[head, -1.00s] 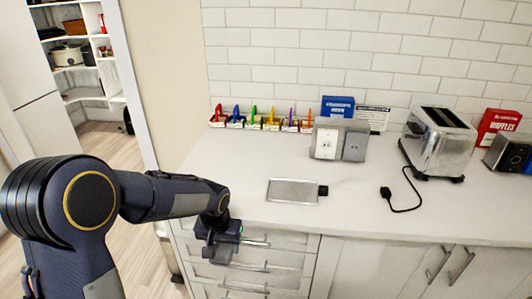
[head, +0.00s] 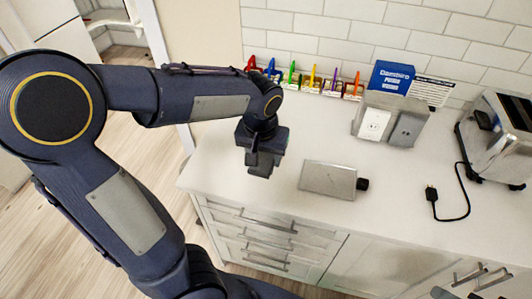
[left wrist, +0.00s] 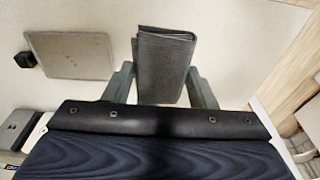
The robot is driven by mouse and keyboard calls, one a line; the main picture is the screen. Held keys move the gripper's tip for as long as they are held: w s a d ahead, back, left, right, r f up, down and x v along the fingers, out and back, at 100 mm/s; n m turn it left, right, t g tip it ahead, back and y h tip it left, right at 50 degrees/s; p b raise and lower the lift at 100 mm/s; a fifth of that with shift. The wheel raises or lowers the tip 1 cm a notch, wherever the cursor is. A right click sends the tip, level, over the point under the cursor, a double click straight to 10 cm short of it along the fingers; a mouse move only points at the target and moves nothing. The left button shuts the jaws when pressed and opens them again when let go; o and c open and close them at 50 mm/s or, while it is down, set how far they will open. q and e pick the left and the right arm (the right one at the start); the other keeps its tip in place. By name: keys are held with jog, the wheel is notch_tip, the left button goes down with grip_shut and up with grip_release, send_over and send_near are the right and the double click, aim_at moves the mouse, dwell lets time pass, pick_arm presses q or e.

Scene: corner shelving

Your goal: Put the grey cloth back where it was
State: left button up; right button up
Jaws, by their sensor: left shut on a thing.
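The grey cloth (left wrist: 163,62) is a folded, dark grey, textured piece between the two fingers of my left gripper (left wrist: 160,80) in the left wrist view. The gripper is shut on it, and the cloth sticks out past the fingertips. In the head view, my left gripper (head: 262,163) points down over the left end of the white counter (head: 225,172). The cloth cannot be made out clearly there. Whether it touches the counter cannot be told. My right gripper is not in view.
A flat grey plate with a black end (head: 328,180) lies right of the gripper. Several coloured clips (head: 312,84) line the wall. A socket block (head: 375,122), blue box (head: 391,78), toaster (head: 497,140) and plug cord (head: 467,190) are further right. The counter's front left is bare.

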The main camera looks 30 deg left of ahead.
pick_arm(q)
jog(key=w+a+f, duration=0.1)
jog(key=w+f, duration=0.1)
jog(key=w+a+f, duration=0.1)
jog(key=w+f, duration=0.1)
jog(key=w+a+f, duration=0.1)
jog(key=w+f, duration=0.1)
jog(key=shift+w+a+f+p, duration=0.15)
jog(key=shift+a+f+p, duration=0.15)
jog(key=shift+a+p, duration=0.1)
notch_tip(320, 180, down, 3)
jog(key=shift+w+a+p, duration=0.15)
jog(key=shift+p, duration=0.35)
jog(key=shift+f, duration=0.3)
jog(key=shift+f, duration=0.2)
jog(key=o, duration=0.9)
jog(key=shift+r, duration=0.1)
